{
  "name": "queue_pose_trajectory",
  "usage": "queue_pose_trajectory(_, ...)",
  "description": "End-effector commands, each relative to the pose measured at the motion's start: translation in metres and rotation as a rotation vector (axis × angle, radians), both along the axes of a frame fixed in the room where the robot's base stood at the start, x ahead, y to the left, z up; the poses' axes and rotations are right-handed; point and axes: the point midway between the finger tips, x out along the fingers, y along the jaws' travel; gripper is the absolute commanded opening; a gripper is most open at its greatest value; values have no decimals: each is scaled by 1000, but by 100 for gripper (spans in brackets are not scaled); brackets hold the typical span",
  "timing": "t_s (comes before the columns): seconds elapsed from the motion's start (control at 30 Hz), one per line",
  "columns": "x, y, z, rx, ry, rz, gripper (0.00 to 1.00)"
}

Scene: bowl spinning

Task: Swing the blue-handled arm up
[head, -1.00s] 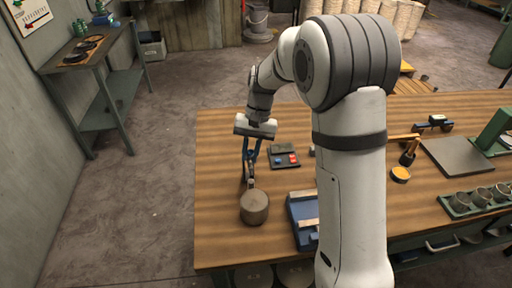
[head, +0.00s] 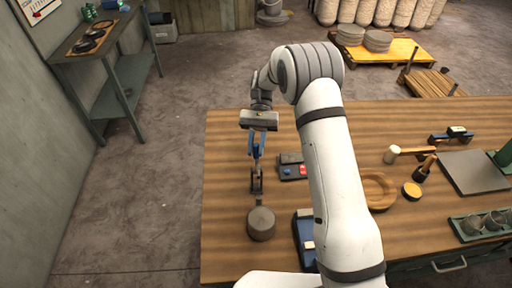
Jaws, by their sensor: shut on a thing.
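The blue-handled arm (head: 258,153) stands up from a dark bracket (head: 257,183) on the left part of the workbench. My gripper (head: 257,137) is above the bracket and shut on the upper, blue part of that arm. The fingers and the handle overlap, so the exact contact is hard to see. A grey-brown round block (head: 261,224) sits at the front of the bracket, near the bench's left front. The arm's exact tilt cannot be told from this view.
A blue tray (head: 304,240) is partly hidden behind my arm. A wooden bowl (head: 378,191), a yellow-topped tin (head: 412,190) and a mallet (head: 405,153) lie farther right. The bench's left edge is close.

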Motion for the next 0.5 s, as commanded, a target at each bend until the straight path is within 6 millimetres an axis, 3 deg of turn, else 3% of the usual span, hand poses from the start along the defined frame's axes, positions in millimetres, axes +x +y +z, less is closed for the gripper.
queue_pose_trajectory(0.5,5,0,-3,-9,55,-5,0)
